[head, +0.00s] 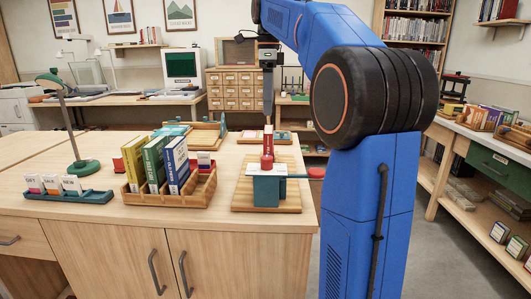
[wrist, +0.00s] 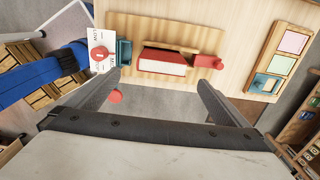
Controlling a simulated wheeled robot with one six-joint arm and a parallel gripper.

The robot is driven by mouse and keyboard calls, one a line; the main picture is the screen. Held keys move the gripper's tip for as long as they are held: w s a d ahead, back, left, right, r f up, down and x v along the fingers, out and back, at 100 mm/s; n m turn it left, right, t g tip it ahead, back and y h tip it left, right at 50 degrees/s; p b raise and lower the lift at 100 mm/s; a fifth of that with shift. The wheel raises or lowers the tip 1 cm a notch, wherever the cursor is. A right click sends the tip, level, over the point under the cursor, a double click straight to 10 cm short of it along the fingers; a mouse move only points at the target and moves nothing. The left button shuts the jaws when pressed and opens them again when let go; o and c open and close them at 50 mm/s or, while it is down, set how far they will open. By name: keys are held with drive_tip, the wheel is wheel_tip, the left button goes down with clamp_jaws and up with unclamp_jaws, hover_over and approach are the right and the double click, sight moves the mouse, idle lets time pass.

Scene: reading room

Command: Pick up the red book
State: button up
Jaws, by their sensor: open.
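The red book (head: 268,143) stands upright on a wooden board on the table, behind a teal block with a red knob. In the wrist view the red book (wrist: 165,62) shows its pale page edge and lies ahead of my fingertips, within the gap between them. My gripper (head: 268,112) points down above the book in the head view. In the wrist view my gripper (wrist: 158,80) has its two fingers wide apart with nothing between them. The lower part of the book is partly hidden by the block and knob in the head view.
The teal block (head: 266,190) stands in front of the book. A small red block (wrist: 207,61) is beside the book. A wooden rack (head: 205,188) with yellow, green and blue books (head: 176,166) stands to the left.

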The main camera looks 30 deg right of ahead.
sight(268, 129)
wheel_tip(268, 129, down, 10)
drive_tip(key=shift+w+d+f, duration=0.1)
drive_tip(key=shift+f, duration=1.25)
drive_tip(key=shift+w+d+f, duration=0.1)
drive_tip(key=shift+f, duration=1.25)
drive_tip(key=c, duration=1.2)
